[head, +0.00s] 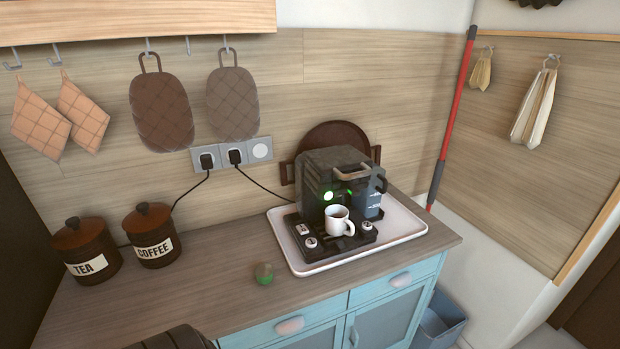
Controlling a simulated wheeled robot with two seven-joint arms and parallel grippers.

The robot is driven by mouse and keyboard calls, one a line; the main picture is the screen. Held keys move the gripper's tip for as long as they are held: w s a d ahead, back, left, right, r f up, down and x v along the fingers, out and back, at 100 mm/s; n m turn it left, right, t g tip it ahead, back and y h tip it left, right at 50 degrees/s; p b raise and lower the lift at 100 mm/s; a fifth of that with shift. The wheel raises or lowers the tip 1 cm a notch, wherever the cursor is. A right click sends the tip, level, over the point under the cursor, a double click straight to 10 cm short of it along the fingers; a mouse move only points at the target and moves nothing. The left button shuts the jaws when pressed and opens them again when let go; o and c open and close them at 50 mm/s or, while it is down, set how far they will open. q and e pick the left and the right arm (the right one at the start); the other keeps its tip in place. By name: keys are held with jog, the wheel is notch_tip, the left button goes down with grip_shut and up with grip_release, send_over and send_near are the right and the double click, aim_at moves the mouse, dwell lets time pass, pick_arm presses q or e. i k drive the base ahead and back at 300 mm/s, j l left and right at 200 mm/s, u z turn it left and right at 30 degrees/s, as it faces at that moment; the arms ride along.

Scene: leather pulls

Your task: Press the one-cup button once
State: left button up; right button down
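A dark coffee machine (325,170) stands on a white tray (408,232) at the right of the counter. A white cup (338,220) sits at its front, with its handle to the right. Small pale round buttons or knobs show on its low front: an upper left one (303,229), a lower left one (310,242) and a right one (367,226). Their markings are too small to read, so I cannot tell which is the one-cup button. Neither of my grippers is in view.
A tea canister (86,252) and a coffee canister (151,236) stand at the left. A small greenish round object (264,273) lies before the tray. Cords run from the wall sockets (232,155). The counter (205,275) between canisters and tray is mostly clear.

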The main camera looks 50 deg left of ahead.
aim_at(311, 242)
jog(key=u, duration=1.5)
